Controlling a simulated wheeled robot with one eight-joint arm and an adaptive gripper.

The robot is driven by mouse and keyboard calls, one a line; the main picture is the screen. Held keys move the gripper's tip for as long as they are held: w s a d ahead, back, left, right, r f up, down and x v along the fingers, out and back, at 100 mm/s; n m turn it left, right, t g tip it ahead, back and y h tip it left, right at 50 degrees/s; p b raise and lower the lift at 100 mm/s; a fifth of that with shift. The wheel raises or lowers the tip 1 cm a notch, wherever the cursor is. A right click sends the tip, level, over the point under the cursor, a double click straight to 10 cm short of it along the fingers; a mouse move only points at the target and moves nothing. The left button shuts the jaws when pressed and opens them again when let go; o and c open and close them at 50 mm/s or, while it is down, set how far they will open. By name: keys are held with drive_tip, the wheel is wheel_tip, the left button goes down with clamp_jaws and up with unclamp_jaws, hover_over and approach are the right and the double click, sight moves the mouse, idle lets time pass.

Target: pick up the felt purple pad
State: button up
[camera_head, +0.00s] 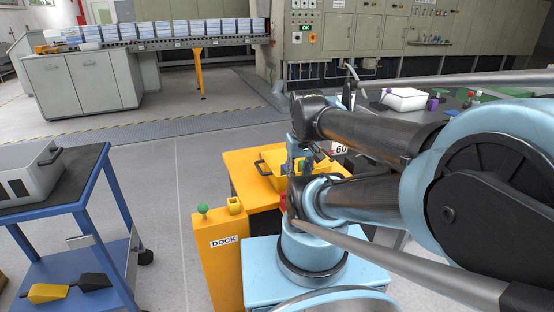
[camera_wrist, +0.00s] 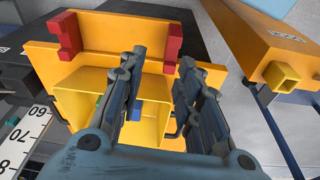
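I cannot make out a felt purple pad for certain in either view. In the head view a small purple object (camera_head: 433,103) stands on the dark bench at the right, but it is too small to tell what it is. My gripper (camera_wrist: 158,62) is open, with its two dark fingers apart and nothing visible between them. It is over a yellow bin (camera_wrist: 82,108) on a yellow surface. A blue object (camera_wrist: 137,111) shows inside the bin, partly hidden by a finger. The bin also shows in the head view (camera_head: 277,182), largely behind my arm.
Red blocks (camera_wrist: 67,36) are fixed at the yellow surface's edge. A yellow DOCK post (camera_head: 218,262) stands beside it. A blue cart (camera_head: 78,212) with a grey case (camera_head: 28,172) is at left. Open floor lies between.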

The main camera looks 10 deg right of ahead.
drive_tip(key=w+r+n+g, duration=0.1)
drive_tip(key=w+r+n, duration=0.25)
drive_tip(key=w, duration=0.45)
drive_tip(key=w+r+n, duration=0.2)
drive_tip(key=w+n, duration=0.3)
drive_tip(key=w, duration=0.4)
drive_tip(key=w+r+n+g, duration=0.1)
drive_tip(key=w+r+n, duration=0.1)
drive_tip(key=w+n, duration=0.45)
drive_tip(key=w+f+n, duration=0.3)
drive_tip(key=w+f, duration=0.1)
drive_tip(key=w, duration=0.8)
drive_tip(key=f, duration=1.1)
drive_tip(key=shift+w+a+f, duration=0.1)
drive_tip(key=shift+a+f, duration=0.1)
drive_tip(key=shift+f, duration=0.15)
drive_tip(key=shift+w+d+f, duration=0.1)
drive_tip(key=shift+f, duration=1.2)
drive_tip(key=shift+w+d+f, duration=0.1)
drive_tip(key=shift+f, duration=1.2)
clamp_jaws()
